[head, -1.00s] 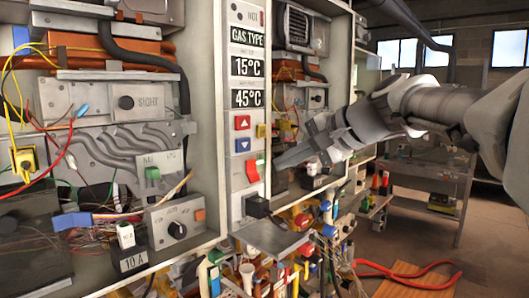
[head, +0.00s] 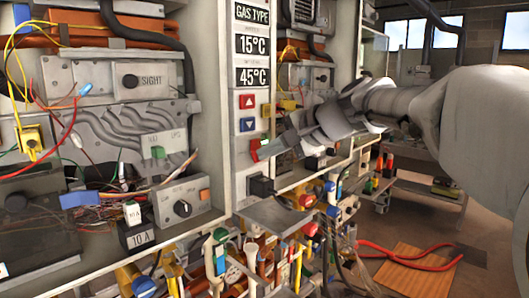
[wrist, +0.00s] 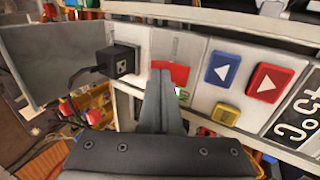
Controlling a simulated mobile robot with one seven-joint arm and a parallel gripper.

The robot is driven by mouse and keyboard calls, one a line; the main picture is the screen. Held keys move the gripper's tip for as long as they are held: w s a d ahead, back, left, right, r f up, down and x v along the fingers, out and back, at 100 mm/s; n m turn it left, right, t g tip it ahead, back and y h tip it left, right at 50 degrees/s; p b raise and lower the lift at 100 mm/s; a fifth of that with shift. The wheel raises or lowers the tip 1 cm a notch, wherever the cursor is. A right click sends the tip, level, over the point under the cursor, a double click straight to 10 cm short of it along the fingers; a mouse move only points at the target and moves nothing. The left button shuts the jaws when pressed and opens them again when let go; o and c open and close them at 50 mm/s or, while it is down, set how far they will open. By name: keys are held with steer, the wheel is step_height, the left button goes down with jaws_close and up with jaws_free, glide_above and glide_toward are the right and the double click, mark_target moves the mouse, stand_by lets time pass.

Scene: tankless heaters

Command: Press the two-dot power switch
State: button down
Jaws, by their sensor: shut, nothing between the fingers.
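A red rocker switch (head: 255,146) sits on the white panel column below the arrow buttons. It also shows in the wrist view (wrist: 172,70); no dot marks are readable on it. My gripper (head: 264,152) is shut and empty, its fingertips right at the red switch. In the wrist view the fingertips (wrist: 164,76) overlap the switch's near part and hide some of it. I cannot tell whether they touch it. A small bit of green shows beside the fingertips.
Red up (head: 248,101) and blue down (head: 248,125) buttons and a yellow block (wrist: 226,114) are near the switch. A black plug block (head: 262,186) with a cable sits below it. A grey shelf (head: 280,214) juts out underneath. Cluttered fittings lie below; open floor is right.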

steer(key=shift+w+a+f+t+y+b, duration=0.15)
steer(key=shift+f+t+y+b, duration=0.4)
steer(key=shift+b, duration=1.55)
steer(key=b, duration=0.3)
steer(key=shift+f, duration=0.4)
steer(key=shift+r+p, duration=0.5)
steer(key=shift+r, duration=0.1)
steer(key=shift+a+r, duration=0.1)
